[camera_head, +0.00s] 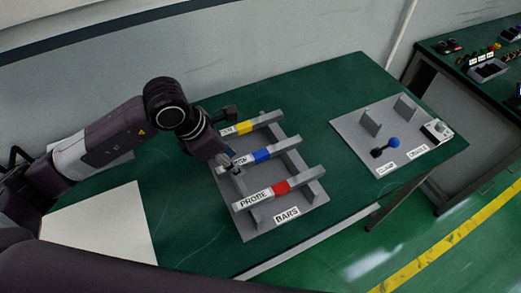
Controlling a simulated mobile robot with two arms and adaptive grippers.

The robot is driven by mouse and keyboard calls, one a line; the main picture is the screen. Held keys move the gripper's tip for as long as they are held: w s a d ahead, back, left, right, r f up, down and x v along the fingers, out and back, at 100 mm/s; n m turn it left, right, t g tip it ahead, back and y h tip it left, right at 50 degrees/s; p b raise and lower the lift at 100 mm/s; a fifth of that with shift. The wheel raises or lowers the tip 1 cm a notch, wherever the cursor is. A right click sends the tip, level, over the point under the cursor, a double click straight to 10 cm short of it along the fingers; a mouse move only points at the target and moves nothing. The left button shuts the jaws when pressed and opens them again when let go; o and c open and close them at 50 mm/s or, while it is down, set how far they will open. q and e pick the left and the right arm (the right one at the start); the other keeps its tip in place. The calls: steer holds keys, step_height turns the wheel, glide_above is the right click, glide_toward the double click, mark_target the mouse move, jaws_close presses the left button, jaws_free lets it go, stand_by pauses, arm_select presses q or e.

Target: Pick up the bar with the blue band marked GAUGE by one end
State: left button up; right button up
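The bar with the blue band (261,156) lies across the grey rack marked BARS (262,219), between two other bars. Its label is partly hidden by my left gripper, so I cannot read the whole word. My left gripper (233,167) reaches down from the left at the bar's left end. Its fingertips are small and dark there; I cannot tell whether they are shut on the bar or stand around it. My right gripper is not in view.
The yellow-band bar (245,127) lies behind and the red-band bar marked PROBE (281,188) in front, both close by. A grey fixture plate (355,133) with a blue-knobbed lever (393,142) stands right. Bare green table (318,92) lies behind the rack.

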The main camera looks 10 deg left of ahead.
arm_select(q)
steer(key=shift+w+d+f, duration=0.1)
steer(key=shift+d+f, duration=0.05)
steer(key=shift+f, duration=0.3)
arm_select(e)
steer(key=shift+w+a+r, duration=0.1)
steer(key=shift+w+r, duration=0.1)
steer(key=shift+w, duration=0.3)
arm_select(q)
steer(key=c, duration=0.5)
jaws_close()
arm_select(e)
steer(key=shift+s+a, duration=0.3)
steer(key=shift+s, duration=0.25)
arm_select(q)
steer(key=shift+r, duration=0.15)
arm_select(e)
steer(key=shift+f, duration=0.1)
